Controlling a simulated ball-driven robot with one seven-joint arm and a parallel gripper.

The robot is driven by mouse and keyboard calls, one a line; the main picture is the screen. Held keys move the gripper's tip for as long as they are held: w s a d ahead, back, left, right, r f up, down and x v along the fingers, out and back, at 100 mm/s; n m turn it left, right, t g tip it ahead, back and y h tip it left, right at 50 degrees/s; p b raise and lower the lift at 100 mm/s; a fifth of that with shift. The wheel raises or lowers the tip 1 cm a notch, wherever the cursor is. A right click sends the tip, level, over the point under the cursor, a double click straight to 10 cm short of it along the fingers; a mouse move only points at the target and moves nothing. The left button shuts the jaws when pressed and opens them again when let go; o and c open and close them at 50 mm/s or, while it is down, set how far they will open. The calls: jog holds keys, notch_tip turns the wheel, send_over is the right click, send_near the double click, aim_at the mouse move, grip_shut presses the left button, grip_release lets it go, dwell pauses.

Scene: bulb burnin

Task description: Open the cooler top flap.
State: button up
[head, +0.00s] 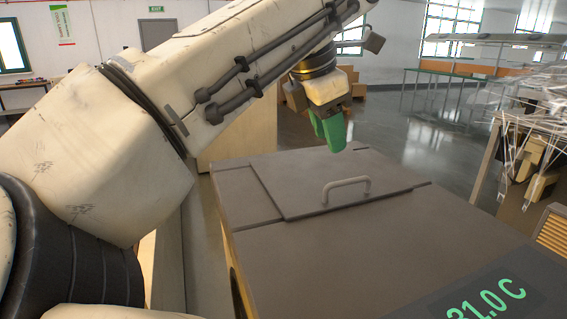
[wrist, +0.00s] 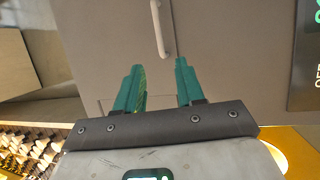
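The cooler (head: 400,235) is a large grey-brown box with a flat top. Its top flap (head: 300,180) is a panel set into that top, lying flat and closed. A pale bar handle (head: 345,183) stands near the flap's edge closest to the head camera. The handle also shows at the top of the wrist view (wrist: 158,32), ahead of the fingertips. My gripper (head: 331,142) has green fingers and hangs above the flap, beyond the handle in the head view. In the wrist view its fingers (wrist: 159,66) are apart with nothing between them. They do not touch the handle.
A dark display panel (head: 492,300) with green digits lies on the cooler's top at the near right. A rack with wire-like strands (head: 540,125) stands to the right. Cardboard boxes (head: 350,82) sit on the floor behind. Open floor (head: 410,140) lies beyond the cooler.

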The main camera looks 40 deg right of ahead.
aim_at(340, 182)
jog(key=x, duration=1)
jog(key=shift+d+f, duration=0.2)
jog(key=shift+f, duration=0.15)
jog(key=shift+c, duration=0.2)
grip_shut()
